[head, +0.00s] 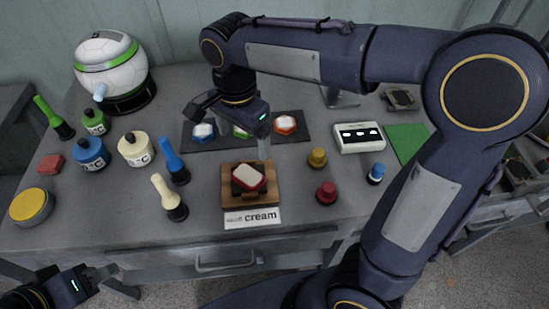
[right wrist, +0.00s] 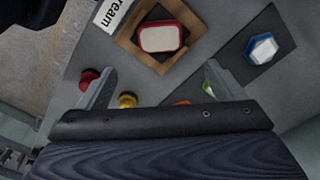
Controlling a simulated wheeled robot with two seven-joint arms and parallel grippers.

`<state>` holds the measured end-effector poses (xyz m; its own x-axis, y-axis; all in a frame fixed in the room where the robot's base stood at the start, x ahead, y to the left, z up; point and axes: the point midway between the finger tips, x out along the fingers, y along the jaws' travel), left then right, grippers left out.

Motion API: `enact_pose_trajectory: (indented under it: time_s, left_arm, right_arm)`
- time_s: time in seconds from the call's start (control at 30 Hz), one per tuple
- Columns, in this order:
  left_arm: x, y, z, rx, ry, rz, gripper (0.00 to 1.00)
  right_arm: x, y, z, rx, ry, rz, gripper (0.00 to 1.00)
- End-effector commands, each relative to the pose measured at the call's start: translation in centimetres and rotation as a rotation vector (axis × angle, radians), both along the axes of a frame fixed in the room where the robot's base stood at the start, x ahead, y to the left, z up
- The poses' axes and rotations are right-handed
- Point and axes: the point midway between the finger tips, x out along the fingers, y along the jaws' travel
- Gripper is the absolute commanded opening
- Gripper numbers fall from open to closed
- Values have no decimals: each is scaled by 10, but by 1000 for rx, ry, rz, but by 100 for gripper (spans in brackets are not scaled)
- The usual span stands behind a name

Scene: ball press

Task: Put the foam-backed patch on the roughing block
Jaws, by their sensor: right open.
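A red patch with a pale top (head: 249,176) lies on a dark block in a wooden frame (head: 231,205) at the table's middle, behind a card reading "cream" (head: 252,218). In the right wrist view the patch (right wrist: 160,38) sits inside the frame (right wrist: 125,40), slightly turned. The dark block is mostly hidden under the patch. My right gripper (head: 243,132) is open and empty, above and just behind the frame, apart from the patch. In the right wrist view its two fingers (right wrist: 158,85) are spread with nothing between them. My left gripper (head: 98,278) is low at the front left, off the table.
A dark mat (head: 222,141) behind the frame holds blue, green and red-orange pieces. Blue (head: 172,160) and cream (head: 168,197) handled tools stand left of it. Yellow (head: 317,157) and red (head: 326,192) knobs stand to its right, and a white box (head: 359,137) beyond.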

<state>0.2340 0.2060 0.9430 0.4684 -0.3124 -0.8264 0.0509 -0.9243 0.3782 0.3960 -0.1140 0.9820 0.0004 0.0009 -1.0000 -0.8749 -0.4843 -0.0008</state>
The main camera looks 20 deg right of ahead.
Motion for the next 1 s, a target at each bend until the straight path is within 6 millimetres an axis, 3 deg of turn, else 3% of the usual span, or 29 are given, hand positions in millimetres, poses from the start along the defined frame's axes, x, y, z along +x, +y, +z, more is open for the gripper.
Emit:
enact_pose_trajectory:
  time_s: [0.17,0.27,0.4,0.5,0.7,1.0]
  left_arm:
    - [0,0,0,0,0,0,36]
    - [0,0,0,0,0,0,36]
    - [0,0,0,0,0,0,36]
    - [0,0,0,0,0,0,36]
    - [0,0,0,0,0,0,36]
    - [0,0,0,0,0,0,36]
  right_arm:
    - [-13,-19,3,54,-19,68,89]
    - [-38,-45,4,136,-76,196,89]
    - [-86,-77,-2,222,-238,434,89]
    - [-117,-88,-11,220,-376,594,89]
    - [-154,-93,-31,127,-565,813,89]
    - [-163,-92,-39,77,-615,888,89]
